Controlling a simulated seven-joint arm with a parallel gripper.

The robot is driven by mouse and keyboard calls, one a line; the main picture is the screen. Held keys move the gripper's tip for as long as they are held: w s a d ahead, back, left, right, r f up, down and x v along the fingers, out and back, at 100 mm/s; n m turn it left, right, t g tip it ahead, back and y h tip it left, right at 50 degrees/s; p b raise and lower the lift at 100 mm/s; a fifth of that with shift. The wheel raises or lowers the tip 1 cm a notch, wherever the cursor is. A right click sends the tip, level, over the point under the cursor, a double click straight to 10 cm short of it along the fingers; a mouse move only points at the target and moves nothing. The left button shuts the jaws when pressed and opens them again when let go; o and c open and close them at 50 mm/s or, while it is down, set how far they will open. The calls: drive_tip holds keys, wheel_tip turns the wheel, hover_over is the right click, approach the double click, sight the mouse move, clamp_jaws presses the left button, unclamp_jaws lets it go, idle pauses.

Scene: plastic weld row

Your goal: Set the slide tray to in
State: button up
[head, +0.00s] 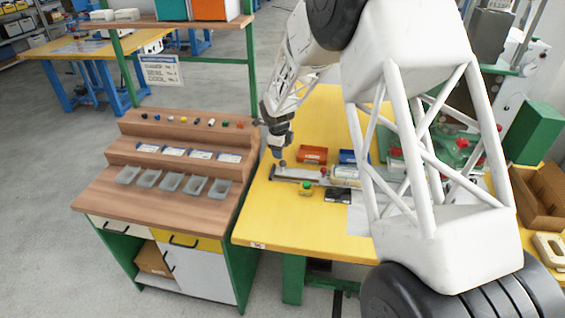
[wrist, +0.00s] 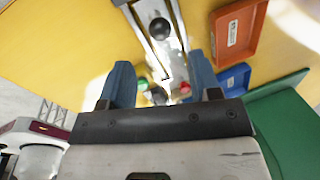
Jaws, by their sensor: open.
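The slide tray (wrist: 148,10) is a pale metal strip with a round dark knob (wrist: 160,28), at the top of the wrist view. In the head view the slide tray (head: 296,175) lies on the yellow table, with the knob (head: 283,163) near its left end. My gripper (wrist: 161,75) is open and empty, its two blue fingers apart. The knob shows beyond the fingertips, and I see no contact with it. In the head view my gripper (head: 281,152) is just above the knob end. How far the tray is slid is hard to tell.
An orange bin (head: 312,154) and a blue bin (head: 348,157) stand behind the tray. A wooden stepped bench (head: 125,202) stands to the left.

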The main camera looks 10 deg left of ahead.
sight(283, 161)
drive_tip(key=shift+w+d+f, duration=0.1)
drive_tip(key=shift+w+f, duration=0.15)
drive_tip(key=shift+f, duration=1.05)
drive_tip(key=shift+w+f, duration=0.25)
drive_tip(key=shift+f, duration=1)
drive_tip(key=shift+w+d+f, duration=0.1)
drive_tip(key=shift+w+f, duration=0.15)
drive_tip(key=shift+f, duration=1.05)
clamp_jaws()
